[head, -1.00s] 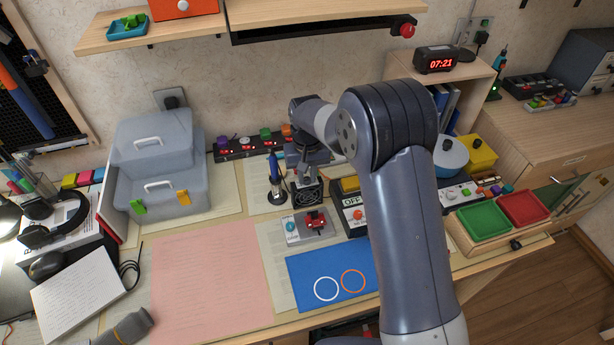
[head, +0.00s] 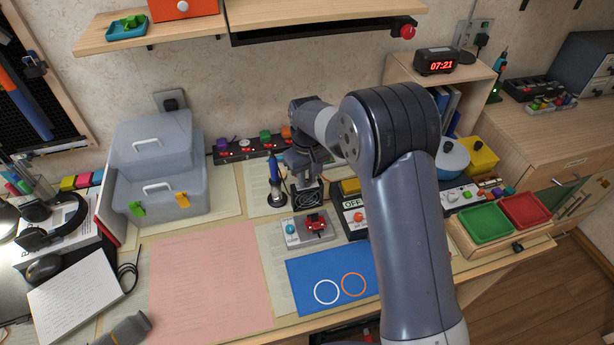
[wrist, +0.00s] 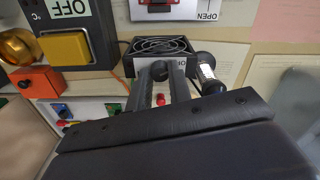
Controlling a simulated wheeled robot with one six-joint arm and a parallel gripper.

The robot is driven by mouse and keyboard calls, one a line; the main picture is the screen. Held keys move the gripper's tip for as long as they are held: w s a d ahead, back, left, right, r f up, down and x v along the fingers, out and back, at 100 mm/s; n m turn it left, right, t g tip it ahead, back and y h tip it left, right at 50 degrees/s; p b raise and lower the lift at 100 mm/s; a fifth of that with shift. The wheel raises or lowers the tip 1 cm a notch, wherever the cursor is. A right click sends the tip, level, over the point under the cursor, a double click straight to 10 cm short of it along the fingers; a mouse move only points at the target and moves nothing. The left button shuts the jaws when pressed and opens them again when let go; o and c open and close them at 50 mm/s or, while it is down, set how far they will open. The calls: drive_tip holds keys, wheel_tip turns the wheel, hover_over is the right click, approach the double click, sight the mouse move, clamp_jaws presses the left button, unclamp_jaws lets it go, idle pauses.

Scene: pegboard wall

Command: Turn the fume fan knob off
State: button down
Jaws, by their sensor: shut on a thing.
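In the head view my wrist (head: 303,160) covers the fan's top.
A soldering iron stand (head: 277,190) is close to the fan's left. A control box marked OFF (head: 352,203) is close on its right. A grey panel with a red switch (head: 316,225) lies in front.

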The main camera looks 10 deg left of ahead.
sight(307, 181)
drive_tip(key=c, duration=1.3)
unclamp_jaws()
wheel_tip(307, 181, up, 11)
drive_tip(key=shift+b, duration=0.4)
drive_tip(key=shift+f, duration=0.2)
wheel_tip(307, 181, down, 11)
drive_tip(key=shift+r+p, duration=0.1)
drive_tip(key=shift+p, duration=0.35)
drive_tip(key=shift+r, duration=0.1)
